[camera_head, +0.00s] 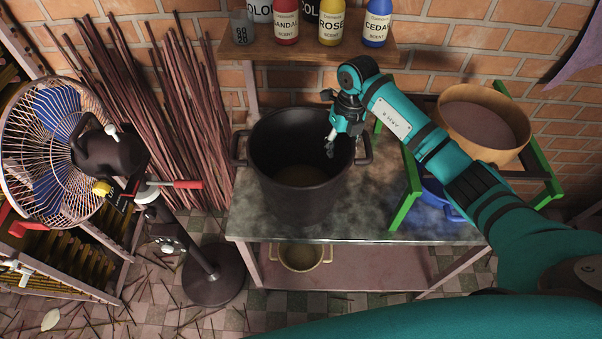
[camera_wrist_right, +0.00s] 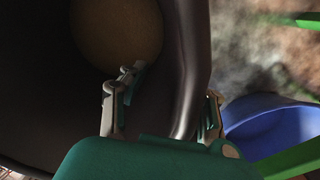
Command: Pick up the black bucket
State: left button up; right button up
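The black bucket (camera_head: 300,207) stands upright on the metal-topped table (camera_head: 385,222), with a loop handle on its left and right sides. It is open at the top, with a brownish bottom inside. My right gripper (camera_head: 333,143) reaches over the bucket's right rim, pointing down. In the right wrist view its fingers (camera_wrist_right: 164,105) are spread, one inside the bucket and one outside, with the bucket wall (camera_wrist_right: 193,60) between them. A gap shows between the inner finger and the wall. In the head view the outer finger is hidden. My left gripper is not in view.
A green frame (camera_head: 407,205) holding a brown bowl (camera_head: 500,150) stands right of the bucket, with a blue bowl (camera_head: 437,202) below. Scent bottles (camera_head: 331,25) line the shelf above. A fan (camera_head: 50,140) and incense sticks (camera_head: 190,110) are left. A pot (camera_head: 300,257) sits underneath.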

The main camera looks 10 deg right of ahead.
grip_shut()
jog(key=shift+w+r, duration=0.1)
jog(key=shift+r, duration=0.1)
dwell(0.5)
